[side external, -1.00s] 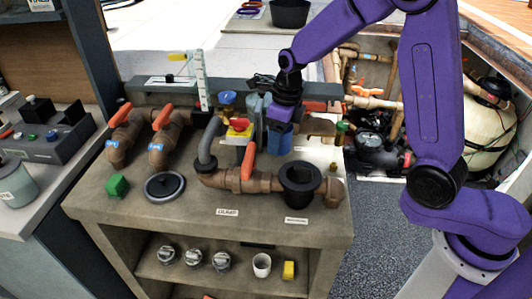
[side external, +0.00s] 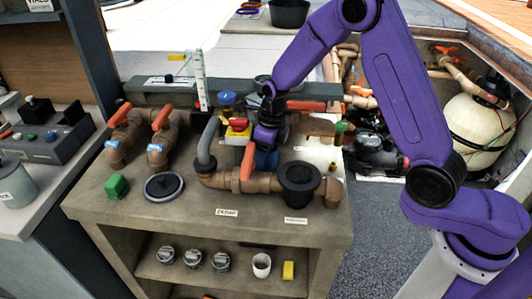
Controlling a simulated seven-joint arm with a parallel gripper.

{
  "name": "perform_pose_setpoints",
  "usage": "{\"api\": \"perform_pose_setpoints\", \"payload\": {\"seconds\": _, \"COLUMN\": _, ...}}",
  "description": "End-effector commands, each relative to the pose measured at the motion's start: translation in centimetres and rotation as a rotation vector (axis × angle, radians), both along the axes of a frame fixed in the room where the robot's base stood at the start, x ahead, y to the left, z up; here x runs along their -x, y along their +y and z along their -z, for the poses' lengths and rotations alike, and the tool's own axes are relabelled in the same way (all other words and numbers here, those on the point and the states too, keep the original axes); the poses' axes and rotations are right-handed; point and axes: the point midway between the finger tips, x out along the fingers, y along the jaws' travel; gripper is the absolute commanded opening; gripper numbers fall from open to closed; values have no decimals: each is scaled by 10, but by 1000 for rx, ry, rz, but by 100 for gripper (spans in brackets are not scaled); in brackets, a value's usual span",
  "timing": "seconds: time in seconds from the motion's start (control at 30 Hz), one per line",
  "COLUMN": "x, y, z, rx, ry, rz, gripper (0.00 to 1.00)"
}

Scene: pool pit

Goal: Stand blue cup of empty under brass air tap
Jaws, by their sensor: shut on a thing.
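My gripper (side external: 265,143) is shut on the blue cup (side external: 268,159), low over the back middle of the bench. The cup is partly hidden by the gripper and by the brown pipe and its red handle in front. I cannot tell whether its base touches the bench top. A brass-coloured fitting with a green part (side external: 341,132) at the bench's right edge may be the air tap, but I cannot be sure. It is to the right of my gripper and apart from the cup.
The brown pipe (side external: 232,182) with a black open-topped fitting (side external: 299,182) stands in front of the cup. The bench front (side external: 190,218) is mostly clear.

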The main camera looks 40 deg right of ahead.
Motion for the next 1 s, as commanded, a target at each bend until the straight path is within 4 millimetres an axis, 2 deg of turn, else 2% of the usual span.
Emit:
{"api": "perform_pose_setpoints", "payload": {"seconds": 0.2, "x": 0, "y": 0, "z": 4, "rx": 0, "ry": 1, "rz": 0, "gripper": 36}}
{"api": "perform_pose_setpoints", "payload": {"seconds": 0.23, "x": 0, "y": 0, "z": 3, "rx": 0, "ry": 0, "rz": 0, "gripper": 74}}
{"api": "perform_pose_setpoints", "payload": {"seconds": 0.3, "x": 0, "y": 0, "z": 3, "rx": 0, "ry": 0, "rz": -1, "gripper": 90}}
{"api": "perform_pose_setpoints", "payload": {"seconds": 0.67, "x": 0, "y": 0, "z": -1, "rx": 0, "ry": 0, "rz": 0, "gripper": 90}}
{"api": "perform_pose_setpoints", "payload": {"seconds": 0.87, "x": 2, "y": -2, "z": -27, "rx": 1, "ry": -5, "rz": -1, "gripper": 90}}
{"api": "perform_pose_setpoints", "payload": {"seconds": 1.0, "x": 4, "y": -4, "z": -56, "rx": 0, "ry": -6, "rz": -1, "gripper": 90}}
